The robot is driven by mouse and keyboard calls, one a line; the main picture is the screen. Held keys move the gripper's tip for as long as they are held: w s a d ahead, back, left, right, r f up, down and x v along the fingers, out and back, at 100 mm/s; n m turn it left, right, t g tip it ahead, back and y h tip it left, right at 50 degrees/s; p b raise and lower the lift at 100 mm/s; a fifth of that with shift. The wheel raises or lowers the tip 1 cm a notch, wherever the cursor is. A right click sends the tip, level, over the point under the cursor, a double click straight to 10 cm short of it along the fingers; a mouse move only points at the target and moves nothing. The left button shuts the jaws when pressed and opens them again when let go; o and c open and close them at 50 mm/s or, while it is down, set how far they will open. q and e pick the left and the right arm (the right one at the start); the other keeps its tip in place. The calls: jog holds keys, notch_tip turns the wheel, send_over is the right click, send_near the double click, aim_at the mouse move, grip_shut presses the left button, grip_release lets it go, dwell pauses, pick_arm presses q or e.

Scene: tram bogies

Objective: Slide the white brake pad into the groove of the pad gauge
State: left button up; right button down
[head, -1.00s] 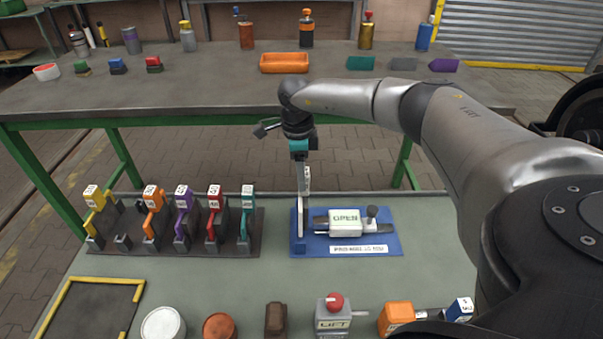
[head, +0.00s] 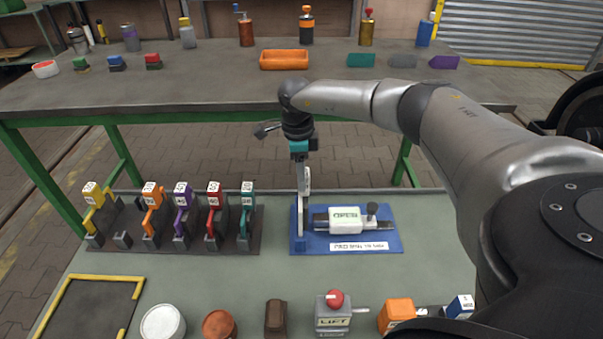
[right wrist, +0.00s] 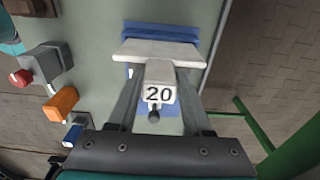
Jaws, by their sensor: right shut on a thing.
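The white brake pad (head: 301,215) stands upright at the left end of the blue pad gauge (head: 393,242). My right gripper (head: 303,180) comes down from above and is shut on the pad. In the right wrist view the pad (right wrist: 160,52) shows as a wide white plate, with a block marked 20 between the fingers (right wrist: 158,97). The gauge's blue base (right wrist: 160,30) lies beyond it. The pad's lower edge is at the blue left end of the gauge. I cannot tell how deep it sits in the groove. My left gripper is not in view.
A rack (head: 250,240) of coloured, numbered pads stands left of the gauge. A white slider block (head: 345,220) sits on the gauge, right of the pad. A grey LIFT box (head: 333,312) and an orange block (head: 397,310) stand at the front. The green bench top between is clear.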

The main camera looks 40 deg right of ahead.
jog(key=shift+f+b, duration=0.5)
jog(key=shift+f, duration=0.45)
jog(key=shift+p, duration=0.4)
dwell(0.8)
jog(key=shift+f+b, duration=0.95)
jog(key=shift+f, duration=0.4)
jog(key=shift+p, duration=0.3)
dwell(1.2)
jog(key=shift+c, duration=1.2)
grip_release()
